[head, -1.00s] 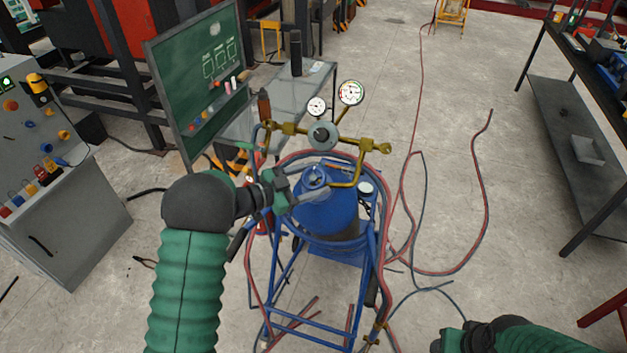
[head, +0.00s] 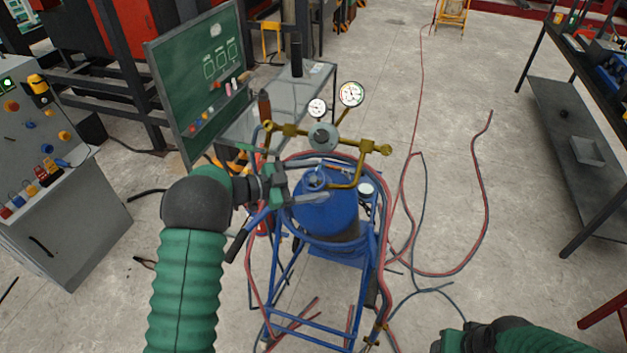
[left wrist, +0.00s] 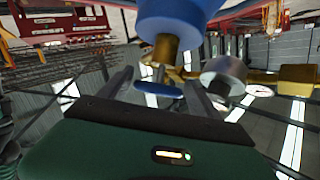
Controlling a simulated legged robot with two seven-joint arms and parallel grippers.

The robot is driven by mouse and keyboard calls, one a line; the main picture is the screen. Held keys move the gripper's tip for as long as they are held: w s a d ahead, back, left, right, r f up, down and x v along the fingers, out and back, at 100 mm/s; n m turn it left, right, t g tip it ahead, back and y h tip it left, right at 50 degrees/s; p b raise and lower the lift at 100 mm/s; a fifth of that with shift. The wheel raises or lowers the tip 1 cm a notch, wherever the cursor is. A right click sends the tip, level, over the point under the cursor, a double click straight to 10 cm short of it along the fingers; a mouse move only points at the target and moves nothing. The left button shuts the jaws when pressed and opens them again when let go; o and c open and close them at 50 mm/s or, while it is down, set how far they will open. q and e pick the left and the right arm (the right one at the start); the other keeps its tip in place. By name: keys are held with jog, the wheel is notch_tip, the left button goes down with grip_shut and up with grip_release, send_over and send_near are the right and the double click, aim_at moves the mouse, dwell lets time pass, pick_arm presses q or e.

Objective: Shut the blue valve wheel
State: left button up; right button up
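The blue cylinder (head: 325,215) stands in a blue frame cart, and the blue valve wheel (head: 316,181) sits on top of it, small and partly hard to make out. In the left wrist view the blue valve wheel (left wrist: 158,90) shows on a brass stem below the blue cylinder (left wrist: 180,15), the picture being upside down. My left gripper (head: 300,178) is open at the cylinder top, its two fingers either side of the wheel in the wrist view; contact cannot be told. My right gripper (head: 452,342) is partly cut off at the bottom edge, its fingers unclear.
A brass manifold (head: 350,143) with two gauges (head: 351,93) rises just behind the cylinder. Red and blue hoses (head: 488,185) loop over the cart and floor. A green board (head: 200,75) and a control console (head: 60,190) stand left. A dark shelf (head: 570,130) stands right.

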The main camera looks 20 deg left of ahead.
pick_arm(q)
jog(key=shift+o, duration=0.6)
jog(key=shift+f, duration=0.1)
jog(key=shift+s+a, duration=0.1)
jog(key=shift+a, duration=0.15)
jog(key=b+v, duration=0.3)
jog(key=v, duration=1.3)
jog(key=shift+a+b, duration=0.15)
jog(key=shift+b, duration=0.2)
jog(key=shift+s, duration=0.1)
